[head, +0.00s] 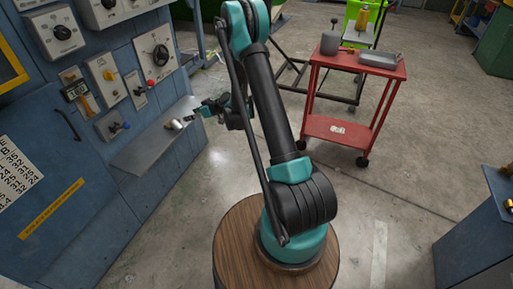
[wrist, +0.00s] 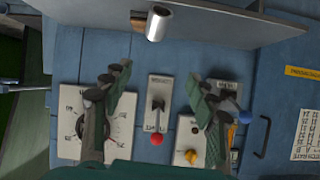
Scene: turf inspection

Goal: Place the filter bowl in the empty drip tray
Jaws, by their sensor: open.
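A small silver cylinder, which looks like the filter bowl (head: 177,124), is at the grey metal shelf on the blue panel in the head view. It also shows at the top middle of the wrist view (wrist: 159,24). My gripper (head: 201,113) is close beside it, to its right in the head view. In the wrist view my gripper (wrist: 160,78) has its fingers wide apart with nothing between them; the cylinder is beyond the fingertips. A shallow grey tray (head: 380,60), likely the drip tray, lies on top of the red cart; I cannot see clearly inside it.
The grey shelf (head: 143,148) juts out from the blue panel, below switches and knobs (head: 107,80). Open concrete floor lies between panel and cart. A blue cabinet (head: 480,235) stands at lower right.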

